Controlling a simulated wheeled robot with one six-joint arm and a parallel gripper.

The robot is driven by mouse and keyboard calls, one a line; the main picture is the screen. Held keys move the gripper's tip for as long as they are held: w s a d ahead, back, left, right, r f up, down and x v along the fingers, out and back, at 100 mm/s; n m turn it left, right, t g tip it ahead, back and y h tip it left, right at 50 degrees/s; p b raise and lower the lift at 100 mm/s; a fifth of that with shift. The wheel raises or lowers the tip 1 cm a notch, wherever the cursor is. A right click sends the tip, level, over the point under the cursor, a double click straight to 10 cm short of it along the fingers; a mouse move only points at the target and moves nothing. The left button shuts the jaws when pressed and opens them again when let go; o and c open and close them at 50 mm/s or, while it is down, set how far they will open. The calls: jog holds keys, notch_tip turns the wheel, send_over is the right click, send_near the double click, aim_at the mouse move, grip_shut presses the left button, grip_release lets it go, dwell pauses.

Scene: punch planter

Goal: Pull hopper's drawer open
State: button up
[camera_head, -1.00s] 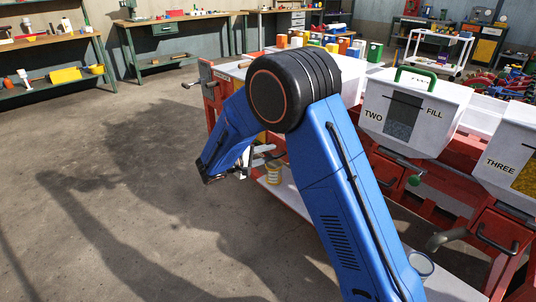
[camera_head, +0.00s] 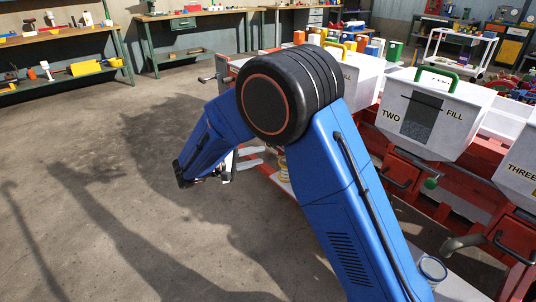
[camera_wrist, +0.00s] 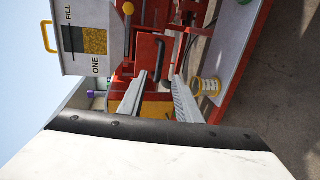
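Hopper ONE (camera_wrist: 84,40) is a white bin with a yellow handle, a yellow-filled window and its label. Below it, in the wrist view, is a red drawer front (camera_wrist: 145,52) with a dark bar handle (camera_wrist: 161,60). My gripper (camera_wrist: 160,80) is open; its two pale fingers are apart and point toward this handle. The handle shows near the fingertips, but I cannot tell whether it is between them. A yellow patch (camera_wrist: 153,109) shows between the fingers. In the head view, the pale fingers of my gripper (camera_head: 262,157) show beside the red frame, and my arm hides that drawer.
Hopper TWO (camera_head: 433,112) has a green handle, with a red drawer (camera_head: 397,174) below. Hopper THREE (camera_head: 522,165) is at the right edge. A yellow-banded can (camera_wrist: 208,86) stands on the low white shelf (camera_wrist: 238,50). The concrete floor at left is clear.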

jog(key=shift+v, duration=2.45)
jog(key=s+d+r+m+g+y, duration=0.1)
jog(key=s+d+r+g, duration=0.2)
jog(key=d, duration=0.6)
jog(key=s+d+r+m+g+y, duration=0.1)
jog(key=s+d+r+g+y, duration=0.1)
jog(key=s+d, duration=0.5)
jog(key=s+d+r+m+g+y, duration=0.1)
jog(key=s+d+r+m+g, duration=0.15)
jog(key=d, duration=0.85)
jog(key=s+d+m+t+y, duration=0.1)
jog(key=s+d+y, duration=0.2)
jog(key=s, duration=0.9)
jog(key=s+d+m+t+y, duration=0.1)
jog(key=s+d+y, duration=0.3)
jog(key=s, duration=0.7)
jog(key=shift+s+d+m+t+y, duration=0.35)
jog(key=shift+t+y, duration=0.2)
jog(key=shift+y, duration=0.25)
